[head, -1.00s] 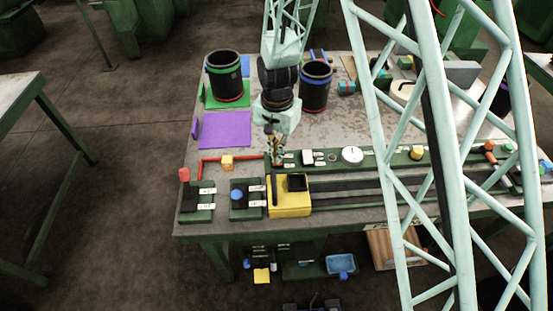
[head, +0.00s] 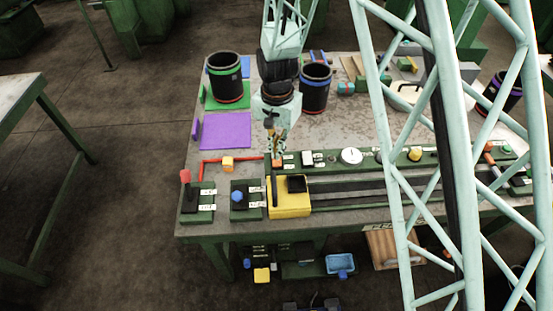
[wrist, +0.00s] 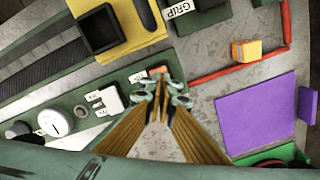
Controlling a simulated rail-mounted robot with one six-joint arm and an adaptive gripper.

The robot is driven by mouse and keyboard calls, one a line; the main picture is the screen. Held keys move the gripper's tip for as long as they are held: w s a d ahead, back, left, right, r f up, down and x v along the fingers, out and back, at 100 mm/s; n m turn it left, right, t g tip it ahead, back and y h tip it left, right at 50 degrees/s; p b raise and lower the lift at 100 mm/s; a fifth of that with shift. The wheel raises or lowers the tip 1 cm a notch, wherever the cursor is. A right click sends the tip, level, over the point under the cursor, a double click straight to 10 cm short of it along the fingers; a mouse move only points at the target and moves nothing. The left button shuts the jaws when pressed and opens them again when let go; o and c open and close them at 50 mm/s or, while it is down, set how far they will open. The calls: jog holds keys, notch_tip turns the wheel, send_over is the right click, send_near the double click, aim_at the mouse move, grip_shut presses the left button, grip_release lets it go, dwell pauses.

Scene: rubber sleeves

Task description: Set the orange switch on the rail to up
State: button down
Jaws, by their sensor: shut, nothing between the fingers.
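The orange switch (head: 277,163) sits at the left end of the green rail (head: 330,160), with white label plates beside it. In the wrist view it shows as a small orange block (wrist: 158,70) just beyond my fingertips. My gripper (head: 276,153) is shut and empty, pointing down over that end of the rail. In the wrist view my gripper (wrist: 163,86) partly covers the switch. I cannot tell whether the fingers touch it or which way it is set.
Along the rail are a white switch (head: 307,157), a white dial (head: 351,156) and a yellow knob (head: 415,153). A yellow box (head: 291,205) stands in front. A red bar (head: 203,168) and an orange-yellow block (head: 228,163) lie left. A purple mat (head: 226,131) lies behind them.

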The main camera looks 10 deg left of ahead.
jog(key=shift+r+p, duration=0.75)
jog(key=shift+r, duration=1.1)
jog(key=shift+r, duration=0.1)
jog(key=s+d+r+n+t+b, duration=0.1)
jog(key=s+d+r, duration=0.3)
jog(key=d+r, duration=0.85)
jog(key=s+d+r+t+b, duration=0.1)
jog(key=s+d+r, duration=0.4)
jog(key=d+r, duration=0.75)
jog(key=s+d+r, duration=0.3)
jog(key=s+d, duration=0.1)
jog(key=s, duration=0.4)
jog(key=s+d+r+t+b, duration=0.1)
jog(key=s+d+r, duration=0.3)
jog(key=s, duration=0.4)
jog(key=s+d+r+n+t+b, duration=0.1)
jog(key=s+d+r, duration=0.2)
jog(key=s, duration=0.5)
jog(key=shift+d+r, duration=0.15)
jog(key=shift+d, duration=0.3)
